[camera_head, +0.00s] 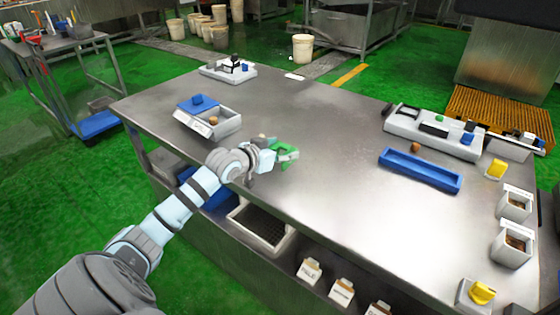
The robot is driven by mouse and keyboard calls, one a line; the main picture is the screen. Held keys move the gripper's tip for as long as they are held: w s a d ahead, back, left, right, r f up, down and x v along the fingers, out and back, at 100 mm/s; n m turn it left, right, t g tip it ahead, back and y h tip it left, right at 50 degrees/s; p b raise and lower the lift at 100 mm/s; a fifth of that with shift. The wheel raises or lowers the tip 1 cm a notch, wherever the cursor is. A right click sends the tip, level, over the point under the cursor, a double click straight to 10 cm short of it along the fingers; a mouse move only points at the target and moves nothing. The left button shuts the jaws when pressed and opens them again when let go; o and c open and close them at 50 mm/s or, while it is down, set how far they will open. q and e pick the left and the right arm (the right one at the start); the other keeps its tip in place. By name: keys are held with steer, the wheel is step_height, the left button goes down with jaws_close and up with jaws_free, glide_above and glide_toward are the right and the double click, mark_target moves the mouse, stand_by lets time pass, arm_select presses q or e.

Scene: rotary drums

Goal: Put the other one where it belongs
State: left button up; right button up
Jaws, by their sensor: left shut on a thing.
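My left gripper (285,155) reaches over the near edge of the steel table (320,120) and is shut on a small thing. Bright green parts show at its end, and I cannot tell fingers from held thing there. A small tan bit (262,137) shows just behind the wrist. A brown round piece (213,120) is at the labelled white box (226,125) on the left. Another brown round piece (415,147) is by the blue tray (405,168). Two labelled white bins (515,203) (511,246) at right hold brown contents. My right gripper is out of view.
White fixtures stand at the back left (226,71) and right (436,133). Yellow-topped blocks (495,168) (481,293) line the right side. Labelled containers (309,270) sit below the front edge. The table's middle is clear.

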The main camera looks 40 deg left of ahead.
arm_select(q)
steer(key=shift+o, duration=0.2)
step_height(320, 180, down, 3)
steer(key=shift+r, duration=0.2)
steer(key=shift+c, duration=0.2)
steer(key=o, duration=1.2)
steer(key=shift+o, duration=0.2)
steer(key=shift+r, duration=0.1)
